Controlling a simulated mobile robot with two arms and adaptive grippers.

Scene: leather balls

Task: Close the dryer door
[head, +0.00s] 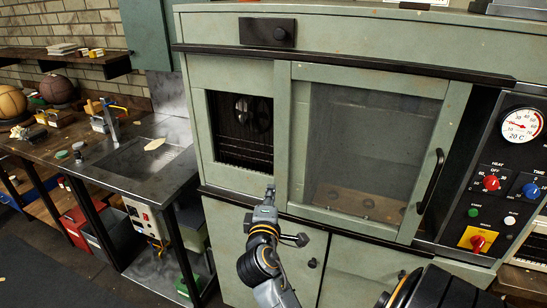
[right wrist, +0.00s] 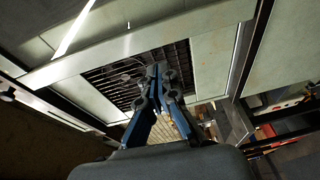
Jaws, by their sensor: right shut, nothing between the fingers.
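The dryer (head: 350,40) is a worn green cabinet. Its door (head: 368,70) has a green frame, a dark see-through pane and a black handle (head: 431,181) on the right edge. Left of the door, a square opening (head: 240,130) shows a dark inside with a fan and a wire grille. The grille also shows in the right wrist view (right wrist: 112,80). My right gripper (head: 270,190) is shut and empty, by the opening's lower right corner, close to the door's left edge. Contact is unclear. Its fingers meet in the right wrist view (right wrist: 160,74). My left gripper is out of view.
A control panel (head: 500,180) with a gauge, knobs and buttons sits right of the door. A ledge and lower cupboard doors (head: 355,274) lie below. A metal sink bench (head: 140,160) and a table with leather balls (head: 11,102) stand left. Dark floor lies at lower left.

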